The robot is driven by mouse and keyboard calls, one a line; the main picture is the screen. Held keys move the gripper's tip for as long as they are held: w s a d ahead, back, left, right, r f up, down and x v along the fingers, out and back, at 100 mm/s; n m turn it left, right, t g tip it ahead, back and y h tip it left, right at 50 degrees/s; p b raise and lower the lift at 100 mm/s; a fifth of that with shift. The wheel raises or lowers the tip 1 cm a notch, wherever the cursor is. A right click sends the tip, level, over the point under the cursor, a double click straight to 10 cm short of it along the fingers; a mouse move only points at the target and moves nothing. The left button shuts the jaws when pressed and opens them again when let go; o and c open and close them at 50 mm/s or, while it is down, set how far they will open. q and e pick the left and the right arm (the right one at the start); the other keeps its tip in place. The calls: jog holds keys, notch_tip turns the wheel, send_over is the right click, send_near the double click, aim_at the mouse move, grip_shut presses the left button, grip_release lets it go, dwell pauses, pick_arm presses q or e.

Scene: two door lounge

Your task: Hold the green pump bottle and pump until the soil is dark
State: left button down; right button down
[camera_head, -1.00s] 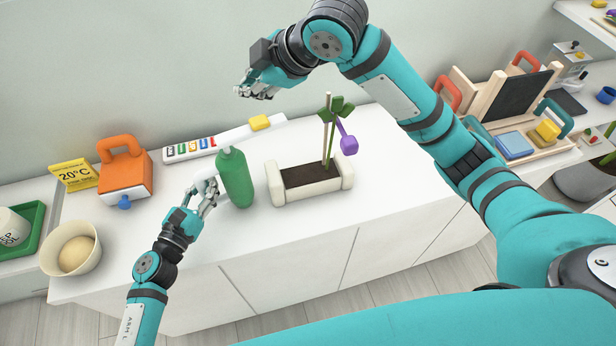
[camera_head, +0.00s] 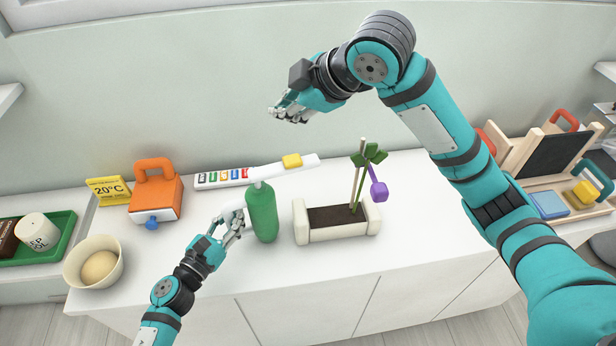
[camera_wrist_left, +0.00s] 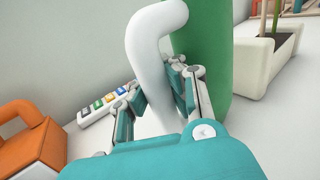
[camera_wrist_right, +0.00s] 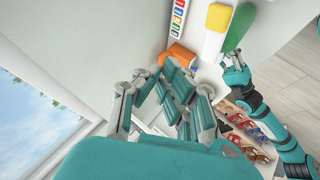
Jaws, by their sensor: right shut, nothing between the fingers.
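The green pump bottle (camera_head: 262,212) stands upright on the white counter. A long white lever with a yellow pad (camera_head: 292,161) reaches right from its top. My left gripper (camera_head: 234,222) is at the bottle's left side. In the left wrist view its fingers (camera_wrist_left: 155,95) close around the bottle's white handle (camera_wrist_left: 150,55). Right of the bottle stands a cream planter (camera_head: 302,224) with brown soil (camera_head: 332,217) and a green plant (camera_head: 370,156). My right gripper (camera_head: 284,114) is shut and empty, above and behind the lever, apart from it.
A purple piece (camera_head: 379,192) hangs by the plant. Left are an orange-handled box (camera_head: 158,196), a 20°C sign (camera_head: 107,190), a bowl (camera_head: 70,268) and a green tray (camera_head: 58,247). A strip with coloured tabs (camera_head: 205,180) lies behind the bottle.

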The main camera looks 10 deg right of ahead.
aim_at(286, 159)
dwell(0.3)
jog(key=shift+f, duration=4.35)
jog(key=shift+f, duration=0.1)
jog(key=shift+f, duration=0.3)
jog(key=shift+f, duration=1.4)
jog(key=shift+r, duration=1.85)
jog(key=shift+r, duration=2.5)
